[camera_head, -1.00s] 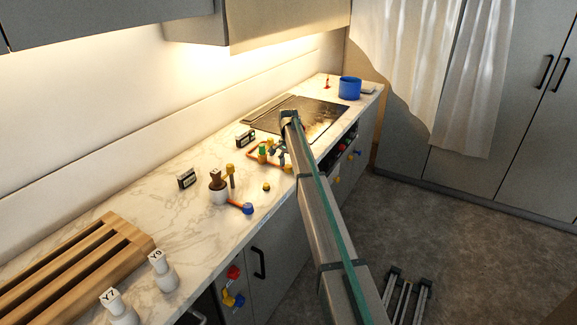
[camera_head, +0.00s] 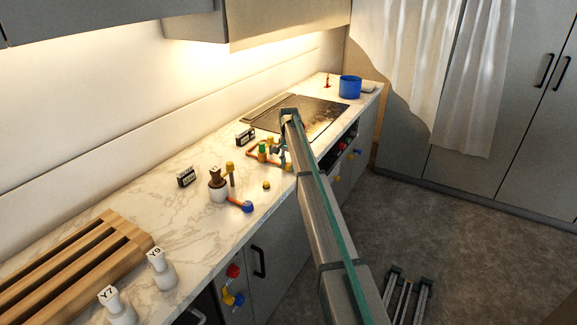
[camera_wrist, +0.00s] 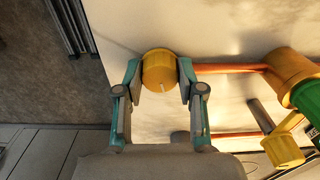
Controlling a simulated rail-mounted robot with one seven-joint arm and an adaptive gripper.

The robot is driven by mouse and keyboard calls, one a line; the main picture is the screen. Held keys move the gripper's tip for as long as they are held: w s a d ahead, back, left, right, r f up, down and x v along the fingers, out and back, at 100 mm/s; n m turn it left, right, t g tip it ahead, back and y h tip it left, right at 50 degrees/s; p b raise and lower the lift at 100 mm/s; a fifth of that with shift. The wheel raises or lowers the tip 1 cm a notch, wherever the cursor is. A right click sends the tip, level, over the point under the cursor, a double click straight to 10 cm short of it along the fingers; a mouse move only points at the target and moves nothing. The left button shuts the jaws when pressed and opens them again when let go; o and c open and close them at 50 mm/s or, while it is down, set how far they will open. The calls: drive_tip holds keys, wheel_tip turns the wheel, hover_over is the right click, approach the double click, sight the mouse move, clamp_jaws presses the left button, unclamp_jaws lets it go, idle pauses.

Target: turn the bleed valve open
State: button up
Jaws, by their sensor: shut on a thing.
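In the wrist view a round yellow knob (camera_wrist: 159,70) with a short pale mark sits at the end of a copper-coloured pipe (camera_wrist: 228,68). I take this knob to be the bleed valve's. My gripper (camera_wrist: 159,82) is shut on it, one finger pad on each side. The pipe runs right to a yellow and green fitting (camera_wrist: 292,75). In the head view my gripper (camera_head: 280,153) is small beside the pipework (camera_head: 263,152), and my arm partly hides it.
A second yellow part (camera_wrist: 283,149) is right of my gripper in the wrist view. A blue pot (camera_head: 350,87) stands farther back.

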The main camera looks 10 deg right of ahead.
sight(289, 164)
drive_tip(key=n+b, duration=0.1)
drive_tip(key=n, duration=0.3)
drive_tip(key=shift+n, duration=0.3)
drive_tip(key=n+b, duration=0.1)
drive_tip(key=n, duration=0.2)
drive_tip(key=shift+n, duration=0.3)
drive_tip(key=n+b, duration=0.1)
drive_tip(key=n, duration=0.2)
drive_tip(key=shift+n, duration=2.1)
drive_tip(key=o, duration=1.1)
drive_tip(key=shift+o, duration=0.2)
wheel_tip(289, 164, up, 12)
